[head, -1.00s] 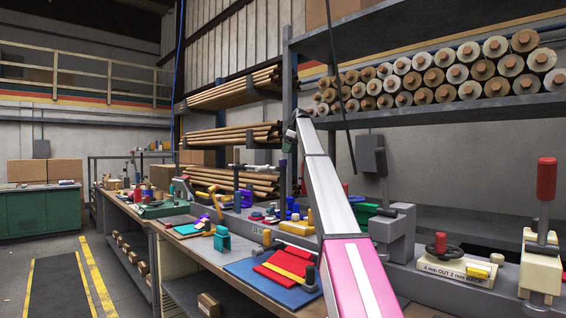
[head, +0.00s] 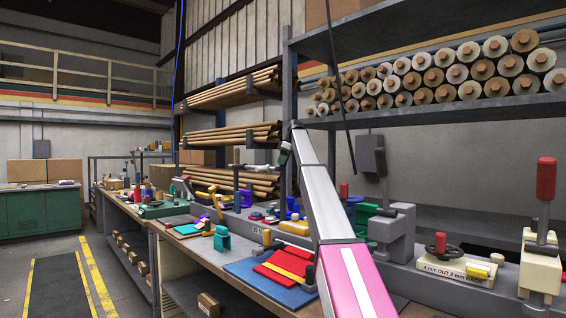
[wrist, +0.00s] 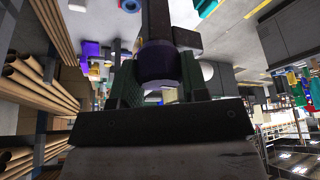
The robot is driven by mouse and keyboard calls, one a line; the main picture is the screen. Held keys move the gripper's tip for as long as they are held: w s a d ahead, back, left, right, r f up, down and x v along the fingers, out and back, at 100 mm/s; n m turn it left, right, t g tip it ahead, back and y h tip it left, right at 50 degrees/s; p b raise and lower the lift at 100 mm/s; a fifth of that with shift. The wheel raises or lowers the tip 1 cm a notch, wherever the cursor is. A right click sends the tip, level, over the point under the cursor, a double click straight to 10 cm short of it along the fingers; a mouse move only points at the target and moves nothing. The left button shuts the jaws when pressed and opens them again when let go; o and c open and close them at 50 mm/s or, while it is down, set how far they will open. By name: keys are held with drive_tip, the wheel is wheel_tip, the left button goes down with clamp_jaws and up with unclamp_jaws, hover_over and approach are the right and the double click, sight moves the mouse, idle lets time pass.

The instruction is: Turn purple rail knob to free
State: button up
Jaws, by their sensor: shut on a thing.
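The purple knob (wrist: 157,62) shows in the middle of the wrist view, a dark rounded cylinder against a dark grey bar. My gripper (wrist: 160,78) has its green fingers on both sides of the knob and is shut on it. The palm hides part of the view below the knob. In the head view my gripper (head: 285,150) is small and dark at the far end of my arm, beside the shelf post. The knob cannot be made out clearly there, nor can its turn angle be read.
The long workbench (head: 190,240) carries a blue mat (head: 252,276), a red-and-yellow felt stack (head: 284,266) and several clamps. A grey block (head: 394,235) and a red-handled fixture (head: 541,255) stand at the right. A shelf of felt rolls (head: 463,73) hangs above.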

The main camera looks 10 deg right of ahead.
drive_tip(key=shift+m, duration=0.4)
drive_tip(key=m+t+h, duration=0.1)
drive_tip(key=m, duration=0.2)
drive_tip(key=shift+m, duration=0.3)
drive_tip(key=m+t, duration=0.1)
drive_tip(key=m, duration=0.1)
drive_tip(key=m+h, duration=0.1)
drive_tip(key=m, duration=0.2)
drive_tip(key=shift+t+h, duration=0.3)
drive_tip(key=shift+t, duration=0.1)
drive_tip(key=m+h, duration=0.1)
drive_tip(key=m, duration=0.3)
drive_tip(key=shift+m+h, duration=0.4)
drive_tip(key=m+h, duration=0.1)
drive_tip(key=m, duration=0.3)
drive_tip(key=shift+h, duration=0.3)
drive_tip(key=shift+m, duration=0.3)
drive_tip(key=o, duration=0.9)
drive_tip(key=shift+o, duration=0.2)
